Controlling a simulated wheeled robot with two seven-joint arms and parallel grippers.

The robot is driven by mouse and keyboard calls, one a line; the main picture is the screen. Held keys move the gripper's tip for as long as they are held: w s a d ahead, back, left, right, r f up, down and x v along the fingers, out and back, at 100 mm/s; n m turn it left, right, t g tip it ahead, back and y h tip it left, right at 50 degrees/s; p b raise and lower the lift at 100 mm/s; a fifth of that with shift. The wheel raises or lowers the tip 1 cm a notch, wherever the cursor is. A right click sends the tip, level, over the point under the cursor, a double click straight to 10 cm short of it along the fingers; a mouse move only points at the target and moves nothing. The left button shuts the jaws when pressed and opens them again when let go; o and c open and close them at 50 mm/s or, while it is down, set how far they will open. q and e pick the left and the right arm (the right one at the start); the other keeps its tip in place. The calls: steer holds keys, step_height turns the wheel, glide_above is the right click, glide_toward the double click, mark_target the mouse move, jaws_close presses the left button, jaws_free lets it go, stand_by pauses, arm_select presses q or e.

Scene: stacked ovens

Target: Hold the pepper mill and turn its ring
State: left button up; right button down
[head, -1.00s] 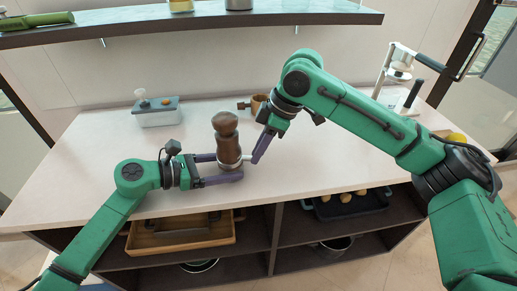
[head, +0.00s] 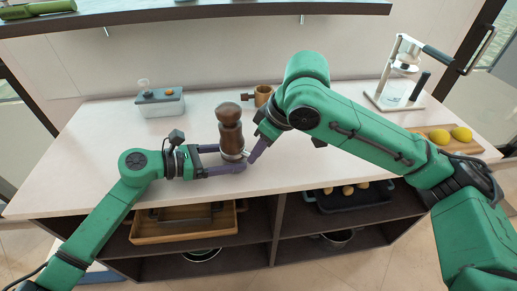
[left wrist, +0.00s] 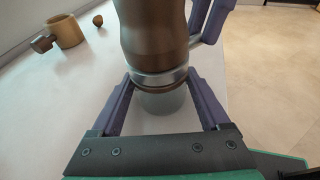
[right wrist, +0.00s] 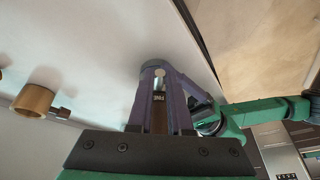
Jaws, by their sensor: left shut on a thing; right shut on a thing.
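The brown wooden pepper mill (head: 230,131) stands upright on the pale counter, with a silver ring (left wrist: 160,78) low on its body and a glass-like base (left wrist: 165,103) beneath. My left gripper (head: 238,160) comes from the left, its fingers on either side of the mill's lower part; the left wrist view (left wrist: 160,92) shows them around the base just under the ring. My right gripper (head: 251,157) reaches down at the mill's right and is shut on the ring's thin lever, its fingers close together in the right wrist view (right wrist: 160,80). The fingers largely hide the lever.
A copper-coloured mug (head: 263,95) stands behind the mill. A lidded container (head: 160,103) is at the back left. A press-like device (head: 400,85) and a board with lemons (head: 451,136) are at the right. The front counter edge is close to the mill.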

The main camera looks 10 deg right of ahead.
steer(key=c, duration=0.8)
jaws_free()
steer(key=shift+c, duration=0.2)
steer(key=v, duration=1.2)
steer(key=shift+a, duration=0.1)
